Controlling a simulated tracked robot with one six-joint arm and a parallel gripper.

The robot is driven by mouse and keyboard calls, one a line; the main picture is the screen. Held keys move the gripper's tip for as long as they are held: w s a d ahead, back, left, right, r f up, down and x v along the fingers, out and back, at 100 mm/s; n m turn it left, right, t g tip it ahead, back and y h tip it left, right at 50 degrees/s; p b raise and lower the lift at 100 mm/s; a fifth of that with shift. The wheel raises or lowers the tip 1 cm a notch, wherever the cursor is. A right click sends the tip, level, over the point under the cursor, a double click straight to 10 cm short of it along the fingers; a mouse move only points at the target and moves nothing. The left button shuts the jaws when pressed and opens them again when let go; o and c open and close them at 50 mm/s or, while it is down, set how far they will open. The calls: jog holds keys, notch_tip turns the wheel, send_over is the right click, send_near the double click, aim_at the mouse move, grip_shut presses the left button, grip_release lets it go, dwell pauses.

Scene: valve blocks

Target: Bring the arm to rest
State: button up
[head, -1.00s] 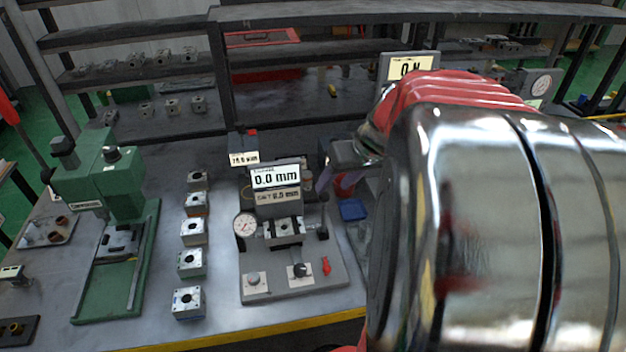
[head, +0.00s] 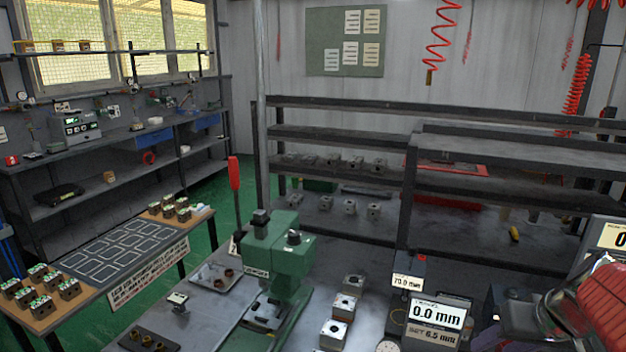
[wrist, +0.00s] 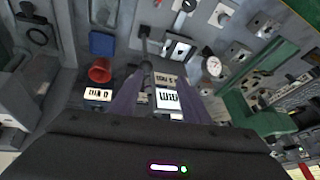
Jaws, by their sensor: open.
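My arm shows at the lower right edge of the head view as a red cover and a shiny metal link. In the wrist view my gripper (wrist: 168,85) is open, with its two fingers apart and no block seen between them. It hangs over the bench near the measuring station, whose 0.0 mm display (head: 437,315) also shows between the fingers in the wrist view (wrist: 170,98). A row of metal valve blocks (head: 343,307) stands on the bench to the left of the station. The fingertips are hard to make out.
A green press (head: 280,255) stands left of the blocks. A table with a marked black board (head: 125,248) and several brown blocks is at the left. Dark shelves (head: 340,150) stand behind the bench.

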jog(key=s+a+r+n, duration=0.1)
jog(key=s+a, duration=0.3)
jog(key=a, duration=0.7)
jog(key=s+a+r+n, duration=0.1)
jog(key=s+a, duration=0.3)
jog(key=a, duration=0.6)
jog(key=shift+a+n+h, duration=0.35)
jog(key=shift+n+h, duration=0.05)
jog(key=shift+n, duration=0.1)
